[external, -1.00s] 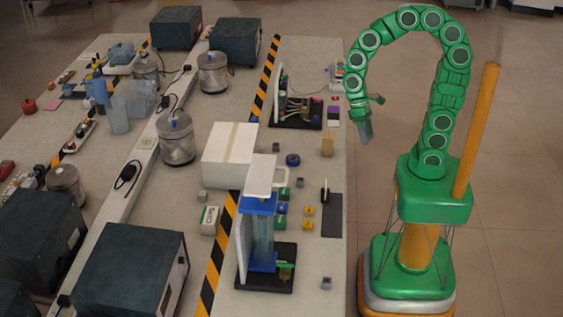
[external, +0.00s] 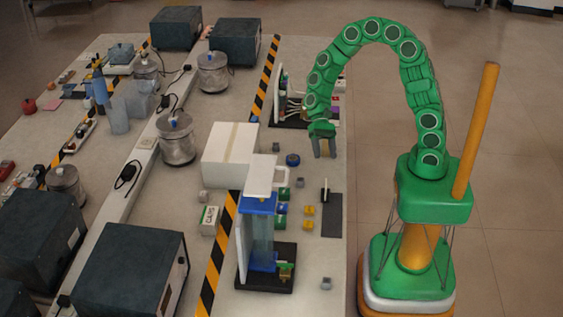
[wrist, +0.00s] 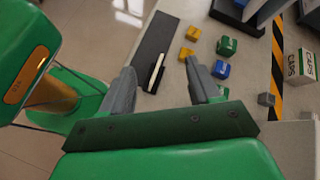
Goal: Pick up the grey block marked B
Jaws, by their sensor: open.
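My gripper (external: 324,152) is open and empty above the table's right side, pointing down. Its two fingers (wrist: 160,82) show apart in the wrist view, with no block between them.
Yellow (external: 309,211), green and blue blocks lie beside a dark mat (external: 331,223). A white box (external: 230,155) and a tall blue-and-white apparatus (external: 262,235) stand left of them. A CAPS box (external: 209,220) lies near the striped tape.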

